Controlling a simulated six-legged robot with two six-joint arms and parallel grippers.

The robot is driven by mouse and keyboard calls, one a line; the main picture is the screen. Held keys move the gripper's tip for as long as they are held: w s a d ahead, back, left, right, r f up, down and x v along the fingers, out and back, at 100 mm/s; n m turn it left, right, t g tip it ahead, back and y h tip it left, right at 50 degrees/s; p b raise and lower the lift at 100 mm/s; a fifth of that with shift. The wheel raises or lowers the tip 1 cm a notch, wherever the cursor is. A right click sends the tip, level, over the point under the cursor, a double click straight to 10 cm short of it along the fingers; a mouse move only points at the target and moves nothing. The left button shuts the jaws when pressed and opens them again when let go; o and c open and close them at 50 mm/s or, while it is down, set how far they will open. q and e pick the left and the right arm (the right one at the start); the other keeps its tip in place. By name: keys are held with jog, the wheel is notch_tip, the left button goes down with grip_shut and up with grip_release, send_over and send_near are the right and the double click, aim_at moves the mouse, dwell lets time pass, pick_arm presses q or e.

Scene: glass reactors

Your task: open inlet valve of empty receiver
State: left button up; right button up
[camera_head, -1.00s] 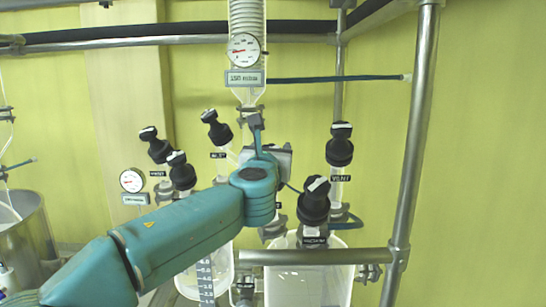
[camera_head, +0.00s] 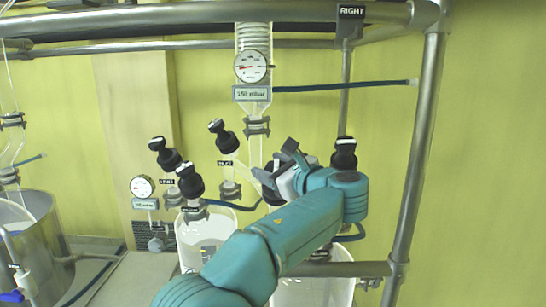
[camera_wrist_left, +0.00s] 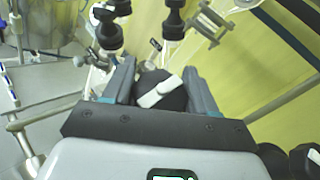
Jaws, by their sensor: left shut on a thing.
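My left gripper (camera_head: 280,174) is at the branched glass below the coil column, toward the right receiver (camera_head: 315,292). In the left wrist view its two fingers (camera_wrist_left: 160,90) are shut on a black valve knob (camera_wrist_left: 176,101) with a white bar lying slanted across its top. The knob's label is hidden. The left receiver (camera_head: 203,232) stands to the left, with a valve knob labelled INLET (camera_head: 222,136) above it. Another black knob (camera_head: 345,152) stands behind my wrist on the right. My arm covers part of the right receiver. My right gripper is out of view.
A pressure gauge (camera_head: 250,66) and display hang on the column. More knobs (camera_head: 165,153) (camera_head: 190,181) and a second gauge (camera_head: 142,187) are on the left. A metal frame post (camera_head: 418,150) stands at right, with rails above and below.

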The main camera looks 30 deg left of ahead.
pick_arm(q)
jog(key=shift+n+g, duration=1)
jog(key=shift+g, duration=0.1)
jog(key=shift+s+g, duration=0.1)
jog(key=shift+g, duration=0.2)
jog(key=o, duration=1)
jog(key=shift+c, duration=0.2)
jog(key=shift+t, duration=0.5)
